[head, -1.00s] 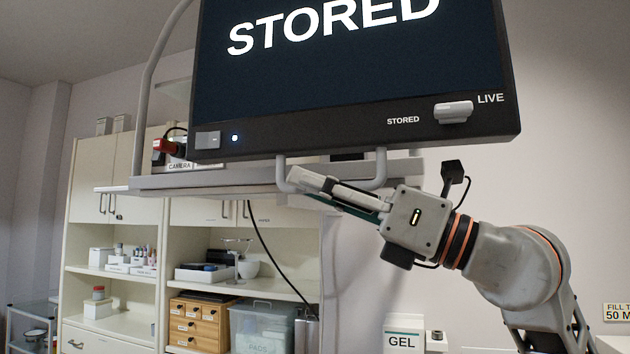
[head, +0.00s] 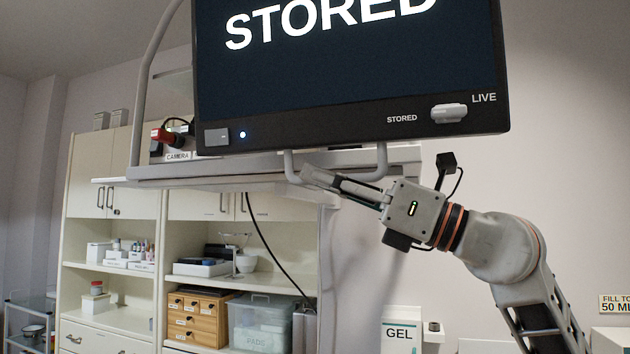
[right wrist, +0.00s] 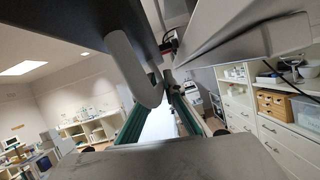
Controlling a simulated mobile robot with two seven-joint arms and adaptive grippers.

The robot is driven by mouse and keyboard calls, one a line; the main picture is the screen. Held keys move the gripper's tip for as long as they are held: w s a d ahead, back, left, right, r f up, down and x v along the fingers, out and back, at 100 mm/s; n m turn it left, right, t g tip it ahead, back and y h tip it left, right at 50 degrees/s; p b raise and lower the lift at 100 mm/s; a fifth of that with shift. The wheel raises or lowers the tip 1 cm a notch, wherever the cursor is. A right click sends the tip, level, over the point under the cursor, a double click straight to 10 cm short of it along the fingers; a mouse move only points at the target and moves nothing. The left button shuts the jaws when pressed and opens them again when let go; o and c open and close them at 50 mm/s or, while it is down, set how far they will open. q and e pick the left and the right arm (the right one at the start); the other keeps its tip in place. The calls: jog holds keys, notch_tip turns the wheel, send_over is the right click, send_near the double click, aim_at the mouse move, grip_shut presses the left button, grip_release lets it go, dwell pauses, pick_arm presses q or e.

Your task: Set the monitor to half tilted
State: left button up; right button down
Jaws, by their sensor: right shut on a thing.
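The monitor (head: 345,75) hangs at the top of the head view, its dark screen reading STORED and its upper part cut off. A U-shaped grey handle (head: 382,160) hangs below its lower edge. My right gripper (head: 318,180) is shut on the handle's lower bar, reaching in from the right. In the right wrist view the handle (right wrist: 133,68) comes down to between the fingers (right wrist: 160,115), where its lower end is partly hidden. A white slider knob (head: 449,112) sits on the lower bezel between the labels STORED and LIVE. My left gripper is not in view.
A grey shelf (head: 215,170) on a curved tube frame lies just behind and below the monitor, with a CAMERA-labelled box (head: 178,155) on it. A cable hangs below. Cabinets (head: 95,210) stand at the back left. A GEL dispenser (head: 400,335) is on the wall below my arm.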

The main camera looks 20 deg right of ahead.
jog(key=c, duration=2.2)
grip_release()
jog(key=shift+o, duration=0.3)
jog(key=shift+s, duration=0.1)
jog(key=shift+s+d+f, duration=0.2)
jog(key=shift+d+f, duration=0.1)
jog(key=shift+d, duration=0.05)
jog(key=v, duration=1.1)
